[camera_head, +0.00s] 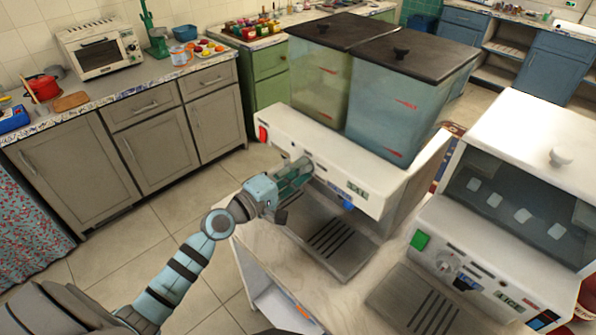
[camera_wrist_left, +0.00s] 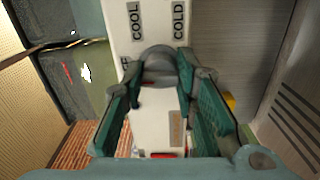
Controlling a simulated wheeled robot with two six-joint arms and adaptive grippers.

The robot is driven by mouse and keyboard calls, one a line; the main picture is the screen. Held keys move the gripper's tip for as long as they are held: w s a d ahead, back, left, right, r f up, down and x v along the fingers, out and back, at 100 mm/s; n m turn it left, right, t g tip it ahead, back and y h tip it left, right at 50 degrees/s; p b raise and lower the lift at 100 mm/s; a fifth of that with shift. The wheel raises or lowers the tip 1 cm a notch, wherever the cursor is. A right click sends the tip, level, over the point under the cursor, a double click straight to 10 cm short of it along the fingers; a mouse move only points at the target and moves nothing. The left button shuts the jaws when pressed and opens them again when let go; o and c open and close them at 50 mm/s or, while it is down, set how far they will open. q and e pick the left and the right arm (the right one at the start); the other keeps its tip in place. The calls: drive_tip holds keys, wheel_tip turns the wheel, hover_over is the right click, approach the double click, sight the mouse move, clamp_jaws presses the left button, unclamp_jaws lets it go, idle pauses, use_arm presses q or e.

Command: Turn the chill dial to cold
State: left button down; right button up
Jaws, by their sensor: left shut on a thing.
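The chill dial (camera_wrist_left: 158,66) is a round grey knob on the white front panel of the drink dispenser (camera_head: 322,143). In the left wrist view, the word COOL stands above it to the left, COLD above it to the right, and a partly hidden label ends in F at its left. My left gripper (camera_head: 300,172) reaches the panel from the left in the head view. Its green fingers sit on both sides of the dial in the left wrist view (camera_wrist_left: 163,95), shut on it. The dial's pointer mark is hidden or too small to tell.
Two tanks with dark lids (camera_head: 400,95) stand above the panel, and a drip tray (camera_head: 335,240) lies below it. A second white machine (camera_head: 500,220) stands to the right. Grey cabinets (camera_head: 150,150) line the left side. Open floor (camera_head: 120,250) lies between.

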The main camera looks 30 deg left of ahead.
use_arm(q)
drive_tip(key=m+b, duration=0.3)
drive_tip(key=m, duration=0.2)
drive_tip(key=shift+f, duration=0.15)
drive_tip(key=m+b, duration=0.4)
drive_tip(key=m, duration=0.2)
drive_tip(key=shift+m, duration=0.3)
drive_tip(key=m+b, duration=0.6)
drive_tip(key=m, duration=0.5)
drive_tip(key=shift+b, duration=0.3)
drive_tip(key=shift+m, duration=0.4)
